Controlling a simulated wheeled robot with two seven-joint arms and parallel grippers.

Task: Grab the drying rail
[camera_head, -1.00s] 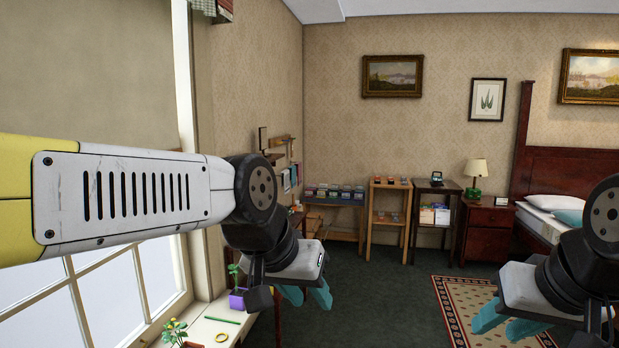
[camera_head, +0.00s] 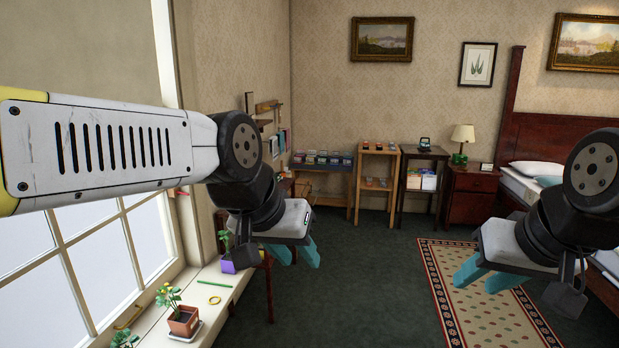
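I cannot make out a drying rail for certain in the head view. My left gripper (camera_head: 299,260) hangs in front of the windowsill and the far-left furniture. Its teal fingers point down and stand apart with nothing between them. My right gripper (camera_head: 477,283) hangs above the patterned rug at the right. Its teal fingers are also apart and empty. My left arm covers part of the window and the wall beside it.
A white windowsill (camera_head: 196,308) at lower left bears a potted plant (camera_head: 183,320), a yellow ring and a green pencil-like stick. Low shelves and tables (camera_head: 378,172) line the back wall. A bed (camera_head: 527,190) stands at right. Dark carpet (camera_head: 350,290) lies open between windowsill and rug (camera_head: 470,270).

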